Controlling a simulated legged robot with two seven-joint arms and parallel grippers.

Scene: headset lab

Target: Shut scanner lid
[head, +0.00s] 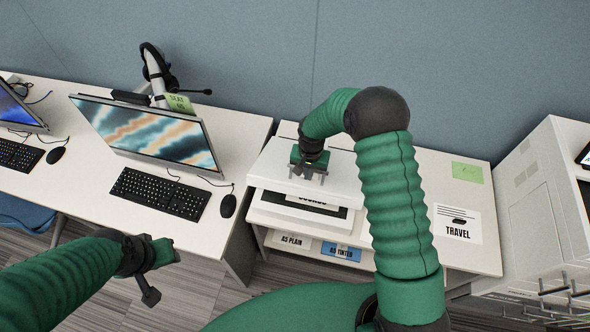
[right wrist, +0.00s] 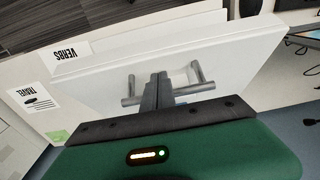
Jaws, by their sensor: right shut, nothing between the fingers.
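The scanner's white lid (head: 338,180) stands partly raised over its dark-bordered bed (head: 334,219) on the right-hand desk. A printed sheet (head: 313,203) shows in the gap, partly hidden by the lid.
A TRAVEL card (head: 457,225) and a green note (head: 467,172) lie right of the scanner. Labels for A3 plain (head: 290,240) and A3 tinted (head: 341,251) are below it. A monitor (head: 150,133), keyboard (head: 160,193) and mouse (head: 228,206) occupy the left desk. A white cabinet (head: 535,200) stands right.

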